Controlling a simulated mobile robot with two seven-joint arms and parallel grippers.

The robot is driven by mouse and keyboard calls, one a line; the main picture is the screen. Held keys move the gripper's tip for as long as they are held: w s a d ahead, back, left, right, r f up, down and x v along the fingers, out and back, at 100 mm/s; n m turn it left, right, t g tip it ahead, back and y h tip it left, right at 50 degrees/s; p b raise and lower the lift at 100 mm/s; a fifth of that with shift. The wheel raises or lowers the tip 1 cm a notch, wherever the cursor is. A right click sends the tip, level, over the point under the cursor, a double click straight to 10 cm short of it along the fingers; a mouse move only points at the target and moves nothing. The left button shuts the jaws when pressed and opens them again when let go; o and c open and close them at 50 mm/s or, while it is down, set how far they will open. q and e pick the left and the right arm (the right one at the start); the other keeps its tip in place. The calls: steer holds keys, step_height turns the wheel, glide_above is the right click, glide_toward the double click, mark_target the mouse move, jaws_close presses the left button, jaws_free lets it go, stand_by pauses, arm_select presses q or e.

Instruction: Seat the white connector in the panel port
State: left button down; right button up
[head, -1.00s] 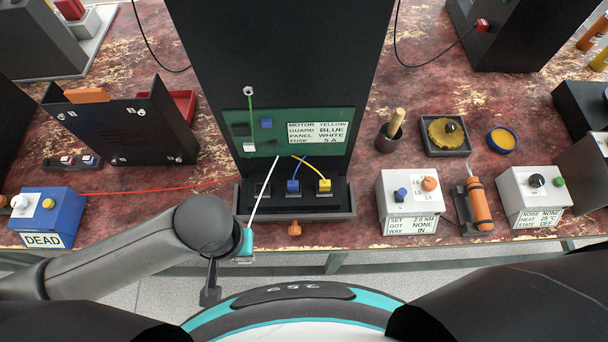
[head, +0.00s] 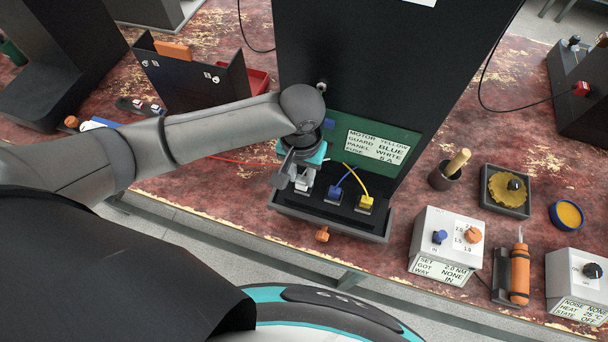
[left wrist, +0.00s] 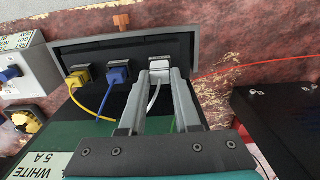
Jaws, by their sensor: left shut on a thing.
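My left gripper (head: 290,178) is at the left end of the row of ports at the foot of the black cabinet. It is shut on the white connector (head: 303,186). In the left wrist view the white connector (left wrist: 159,71) sits between the fingertips (left wrist: 160,76), in line with the panel port, with its white cable running back between the fingers. I cannot tell how deep it sits in the port. The blue connector (head: 333,193) and the yellow connector (head: 365,203) are in the ports beside it. My right gripper is not in view.
The green board (head: 375,145) with its label is just above the ports. The dark tray rim (head: 335,226) and an orange knob (head: 322,234) are in front. A black bracket panel (head: 200,82) stands left; a white control box (head: 445,240) stands right.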

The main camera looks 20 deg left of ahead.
mark_target(304, 178)
arm_select(q)
steer(key=shift+w, duration=0.7)
steer(key=shift+f+b, duration=0.4)
steer(key=shift+f, duration=1.3)
steer(key=c, duration=0.6)
jaws_free()
steer(key=shift+f, duration=0.15)
step_height(304, 178, up, 12)
steer(key=shift+r+p, duration=0.15)
steer(key=shift+p, duration=1.1)
